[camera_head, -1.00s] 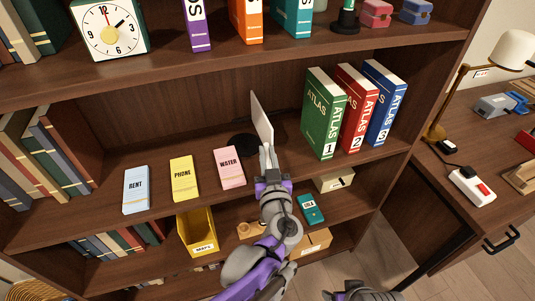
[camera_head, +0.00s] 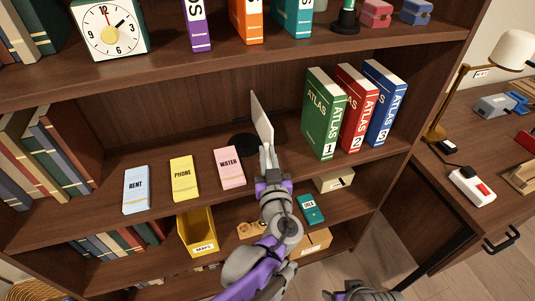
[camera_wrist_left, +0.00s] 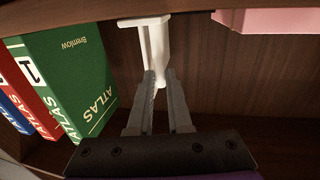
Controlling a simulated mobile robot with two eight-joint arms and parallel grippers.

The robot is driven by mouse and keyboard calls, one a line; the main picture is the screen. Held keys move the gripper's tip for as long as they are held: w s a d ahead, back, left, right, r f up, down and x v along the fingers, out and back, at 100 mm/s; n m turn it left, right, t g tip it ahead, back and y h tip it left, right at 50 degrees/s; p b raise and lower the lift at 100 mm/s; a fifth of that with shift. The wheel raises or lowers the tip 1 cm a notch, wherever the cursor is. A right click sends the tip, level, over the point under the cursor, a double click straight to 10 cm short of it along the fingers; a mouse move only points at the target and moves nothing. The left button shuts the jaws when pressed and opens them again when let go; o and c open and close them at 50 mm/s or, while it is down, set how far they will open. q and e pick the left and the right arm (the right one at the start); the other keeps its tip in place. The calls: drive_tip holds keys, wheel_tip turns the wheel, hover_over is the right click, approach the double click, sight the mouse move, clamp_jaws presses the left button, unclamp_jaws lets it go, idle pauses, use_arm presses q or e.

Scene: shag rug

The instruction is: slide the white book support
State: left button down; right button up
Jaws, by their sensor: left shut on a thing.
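The white book support (camera_head: 262,117) stands upright on the middle shelf, between the pink WATER booklet and the green atlas. A dark round patch lies on the shelf just left of it. My left gripper (camera_head: 267,158) reaches in from below and is shut on its near edge. In the left wrist view the white support (camera_wrist_left: 155,42) shows at the top centre, with the fingers of the left gripper (camera_wrist_left: 157,85) closed on its lower part. A dark gap of shelf separates the support from the green atlas (camera_head: 322,113). Only a dark part at the bottom edge may be my right arm.
Red (camera_head: 358,107) and blue (camera_head: 384,101) atlases stand right of the green one. WATER (camera_head: 229,167), PHONE (camera_head: 184,179) and RENT (camera_head: 136,189) booklets lie to the left. A yellow bin (camera_head: 197,233) and teal box (camera_head: 311,209) sit on the shelf below.

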use_arm(q)
drive_tip(key=w+d, duration=0.1)
drive_tip(key=d, duration=0.3)
drive_tip(key=w+d+p, duration=0.1)
drive_tip(key=d, duration=0.3)
drive_tip(key=w+d, duration=0.1)
drive_tip(key=d, duration=0.2)
drive_tip(key=shift+w+d+r+p, duration=0.1)
drive_tip(key=shift+w+d+p, duration=0.25)
drive_tip(key=shift+w+d, duration=0.05)
drive_tip(key=c, duration=0.8)
unclamp_jaws()
drive_tip(key=shift+d, duration=0.15)
drive_tip(key=shift+c, duration=0.2)
drive_tip(key=shift+s, duration=0.15)
